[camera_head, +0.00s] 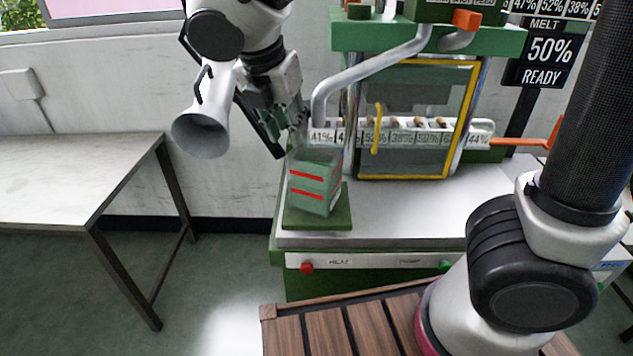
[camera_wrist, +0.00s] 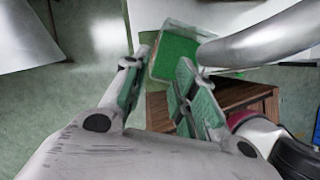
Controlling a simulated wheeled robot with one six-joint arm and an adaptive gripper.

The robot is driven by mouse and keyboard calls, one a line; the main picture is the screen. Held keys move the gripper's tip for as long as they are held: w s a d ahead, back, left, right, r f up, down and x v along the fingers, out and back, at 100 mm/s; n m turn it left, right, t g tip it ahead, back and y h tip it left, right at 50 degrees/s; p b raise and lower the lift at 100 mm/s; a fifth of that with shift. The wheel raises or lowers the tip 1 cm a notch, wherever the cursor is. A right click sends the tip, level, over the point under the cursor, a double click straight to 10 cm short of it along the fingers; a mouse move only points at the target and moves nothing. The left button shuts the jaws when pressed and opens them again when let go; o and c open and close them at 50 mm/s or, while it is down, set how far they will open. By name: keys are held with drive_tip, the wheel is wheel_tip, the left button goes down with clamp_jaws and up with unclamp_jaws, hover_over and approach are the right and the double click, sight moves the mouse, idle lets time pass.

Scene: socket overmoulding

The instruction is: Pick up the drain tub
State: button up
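The drain tub (camera_head: 315,185) is a squarish, see-through tub with green lower down and two red lines on its front. It stands upright on a green pad (camera_head: 300,219) at the left end of the bench. My gripper (camera_head: 286,140) is just above the tub's upper left side, pointing down. In the wrist view, my gripper (camera_wrist: 163,58) has its two green-padded fingers spread apart. The tub (camera_wrist: 176,54) shows beyond the fingertips, mostly toward the right finger, which partly covers it. I cannot tell whether either finger touches the rim.
A curved metal pipe (camera_head: 372,74) comes down close to the right of my gripper; it also shows in the wrist view (camera_wrist: 265,35). The moulding machine (camera_head: 425,125) stands behind and right. A bare grey table (camera_head: 75,172) is at left. A slatted wooden deck (camera_head: 335,325) lies in front.

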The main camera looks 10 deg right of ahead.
drive_tip(key=x, duration=1)
drive_tip(key=shift+w+a+f, duration=0.25)
drive_tip(key=shift+w+f, duration=0.1)
drive_tip(key=shift+f, duration=0.05)
clamp_jaws()
